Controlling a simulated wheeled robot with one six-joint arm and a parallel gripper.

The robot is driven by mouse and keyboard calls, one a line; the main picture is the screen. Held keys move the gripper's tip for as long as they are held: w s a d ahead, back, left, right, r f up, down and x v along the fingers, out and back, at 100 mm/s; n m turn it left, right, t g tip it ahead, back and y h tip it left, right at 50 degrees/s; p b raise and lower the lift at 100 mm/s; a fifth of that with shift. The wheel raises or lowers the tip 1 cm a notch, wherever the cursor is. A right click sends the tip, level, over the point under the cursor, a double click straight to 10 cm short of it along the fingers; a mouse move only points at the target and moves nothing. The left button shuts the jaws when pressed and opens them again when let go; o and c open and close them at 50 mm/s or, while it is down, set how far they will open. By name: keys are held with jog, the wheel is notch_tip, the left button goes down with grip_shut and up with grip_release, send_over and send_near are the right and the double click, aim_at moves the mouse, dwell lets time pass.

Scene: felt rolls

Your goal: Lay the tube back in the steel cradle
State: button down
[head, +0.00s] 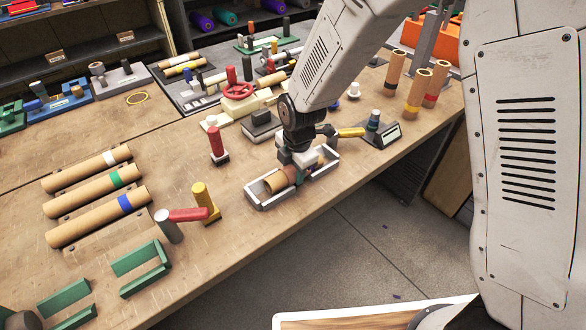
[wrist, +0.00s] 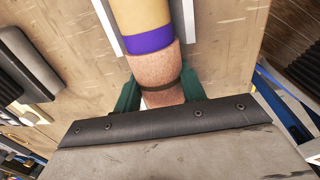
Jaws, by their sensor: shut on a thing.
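My gripper (head: 298,166) points down over the steel cradle (head: 262,205), a pale open trough near the table's front edge. The gripper is shut on a tan tube (head: 277,181), which lies lengthwise along the cradle and shows within its rim. In the wrist view the tube (wrist: 150,45) has a purple band and a rough brown section, with my green fingers (wrist: 159,90) on either side of it. The cradle's pale side walls (wrist: 107,28) flank the tube there. Whether the tube rests on the cradle's floor or is just above it, I cannot tell.
Several banded tubes (head: 95,190) lie on the left. A red-handled tool (head: 188,214), a yellow stand (head: 206,203) and a red-topped post (head: 217,146) stand left of the cradle. A dark scale-like device (head: 382,134) and upright tubes (head: 417,93) are to the right.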

jog(key=c, duration=0.7)
grip_release()
jog(key=shift+c, duration=0.2)
jog(key=r, duration=0.5)
jog(key=s+r, duration=0.1)
jog(key=r, duration=0.1)
jog(key=shift+d+r, duration=0.25)
jog(key=shift+r, duration=0.1)
